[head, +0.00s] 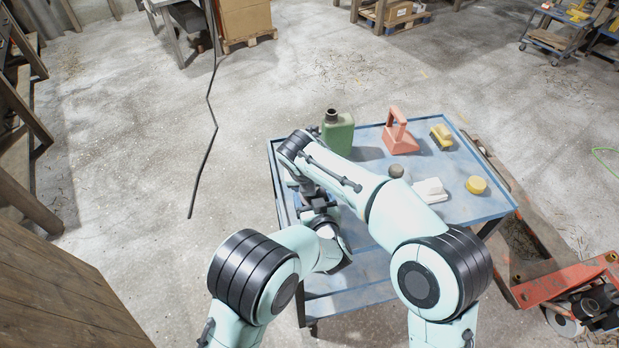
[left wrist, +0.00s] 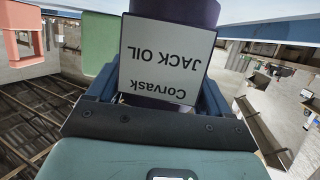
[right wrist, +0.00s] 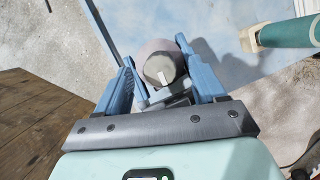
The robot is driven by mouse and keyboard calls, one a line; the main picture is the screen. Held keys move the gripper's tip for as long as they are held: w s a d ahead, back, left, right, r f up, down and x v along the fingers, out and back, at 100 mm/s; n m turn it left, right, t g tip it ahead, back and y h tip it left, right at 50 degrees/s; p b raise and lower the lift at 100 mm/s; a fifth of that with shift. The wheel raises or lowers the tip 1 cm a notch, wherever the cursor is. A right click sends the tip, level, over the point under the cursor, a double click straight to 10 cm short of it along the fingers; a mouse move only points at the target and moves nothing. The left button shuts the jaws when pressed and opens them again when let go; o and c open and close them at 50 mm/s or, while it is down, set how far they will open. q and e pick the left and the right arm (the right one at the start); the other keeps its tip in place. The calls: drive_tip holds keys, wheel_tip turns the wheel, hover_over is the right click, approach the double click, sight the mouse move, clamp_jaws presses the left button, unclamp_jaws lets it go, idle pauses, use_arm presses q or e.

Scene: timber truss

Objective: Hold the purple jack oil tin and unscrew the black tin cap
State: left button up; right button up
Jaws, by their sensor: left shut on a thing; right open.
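The jack oil tin shows in the left wrist view as a purple body (left wrist: 190,10) with a white label (left wrist: 165,58) reading "Corvask JACK OIL", upside down. My left gripper (left wrist: 162,85) is shut on it. In the right wrist view the tin cap (right wrist: 162,68), dark grey with a white mark, is seen from above, between the fingers of my right gripper (right wrist: 160,72), which is open with gaps either side. In the head view my arms hide most of the tin. I cannot tell whether its base touches the trolley.
On the blue trolley (head: 462,208) stand a green canister (head: 339,135), a red handled object (head: 399,140), a yellow object (head: 441,136), a yellow round piece (head: 476,185) and a white object (head: 430,189). An orange pallet jack (head: 568,283) lies right of it. The floor to the left is mostly clear.

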drive_tip(key=shift+w+f, duration=0.1)
drive_tip(key=shift+f, duration=0.2)
clamp_jaws()
drive_tip(key=shift+r, duration=0.7)
idle(0.8)
drive_tip(key=shift+r, duration=0.4)
